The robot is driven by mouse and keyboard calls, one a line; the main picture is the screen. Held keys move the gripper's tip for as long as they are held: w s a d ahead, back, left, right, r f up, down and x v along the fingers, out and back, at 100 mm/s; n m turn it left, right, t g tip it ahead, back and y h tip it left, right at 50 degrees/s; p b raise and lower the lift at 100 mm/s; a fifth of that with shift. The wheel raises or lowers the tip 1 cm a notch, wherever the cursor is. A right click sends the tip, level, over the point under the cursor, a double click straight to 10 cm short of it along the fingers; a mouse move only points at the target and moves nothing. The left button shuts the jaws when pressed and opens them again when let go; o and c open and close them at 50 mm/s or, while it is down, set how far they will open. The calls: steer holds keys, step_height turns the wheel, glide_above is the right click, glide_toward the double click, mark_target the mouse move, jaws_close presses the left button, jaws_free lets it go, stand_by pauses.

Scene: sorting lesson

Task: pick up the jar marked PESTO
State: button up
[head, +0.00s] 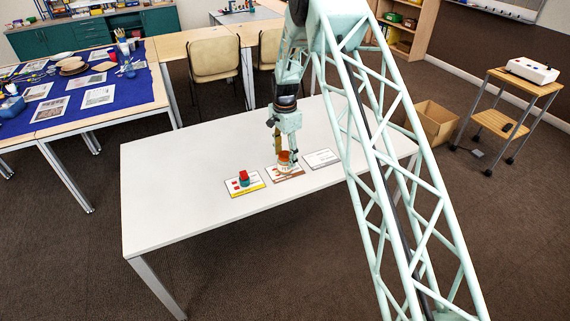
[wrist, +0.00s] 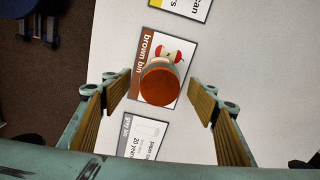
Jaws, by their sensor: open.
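A small jar (wrist: 162,86) with an orange-brown lid stands upright on the brown bin card (wrist: 139,61). It also shows on the table in the head view (head: 285,161). The lid faces the wrist camera, and I cannot read a PESTO mark on the jar. My gripper (head: 284,147) points down over this jar. In the wrist view its two fingers are wide apart, one to each side of the jar, with gaps between them and it. Nothing is held.
A red and teal item (head: 244,178) stands on a yellow-edged card (head: 234,190) to the left. A grey card (head: 322,158) lies to the right with nothing on it. The white table (head: 180,170) is otherwise clear.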

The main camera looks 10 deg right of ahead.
mark_target(285, 164)
stand_by(0.3)
steer(key=shift+d+f+b, duration=0.1)
steer(key=shift+f+b, duration=0.2)
steer(key=shift+f, duration=2.3)
steer(key=c, duration=1)
